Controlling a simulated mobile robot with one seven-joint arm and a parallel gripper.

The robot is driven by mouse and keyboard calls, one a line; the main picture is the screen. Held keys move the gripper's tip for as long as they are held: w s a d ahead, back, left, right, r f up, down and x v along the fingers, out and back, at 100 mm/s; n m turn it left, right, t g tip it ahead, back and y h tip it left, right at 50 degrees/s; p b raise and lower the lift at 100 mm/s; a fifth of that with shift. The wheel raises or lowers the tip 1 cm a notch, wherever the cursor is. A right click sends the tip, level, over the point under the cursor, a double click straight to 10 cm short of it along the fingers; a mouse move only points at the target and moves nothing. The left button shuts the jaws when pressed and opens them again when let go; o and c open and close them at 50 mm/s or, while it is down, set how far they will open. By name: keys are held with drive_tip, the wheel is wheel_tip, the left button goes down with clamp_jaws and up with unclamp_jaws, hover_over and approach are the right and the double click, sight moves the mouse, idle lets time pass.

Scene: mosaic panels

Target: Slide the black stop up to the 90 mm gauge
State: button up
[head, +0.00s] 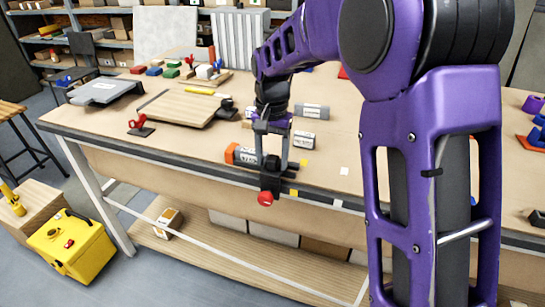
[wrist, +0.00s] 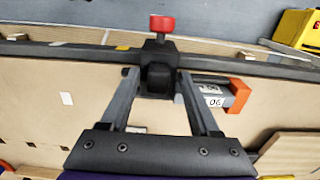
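The black stop (head: 270,182) with a red knob (head: 265,198) sits on the dark front edge of the bench. In the wrist view the stop (wrist: 158,70) is between the fingers of my gripper (wrist: 157,78). The fingers are spread to either side of it; whether they press on it I cannot tell. The grey gauge marked 90 (wrist: 213,101), with an orange end (wrist: 238,95), lies just right of the right finger there. That finger hides its near end, so contact with the stop cannot be seen. In the head view the gauge (head: 246,156) is left of my gripper (head: 270,165).
Two other grey labelled gauges (head: 312,111) (head: 303,139) lie farther back on the bench. A wooden board (head: 180,108) and a red-handled clamp (head: 141,127) are to the left. Yellow and white marks line the bench front. A yellow case (head: 75,250) stands on the floor.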

wheel_tip(320, 180, up, 17)
drive_tip(key=p, duration=0.2)
drive_tip(key=shift+r+p, duration=0.2)
drive_tip(key=shift+p, duration=0.1)
idle(0.4)
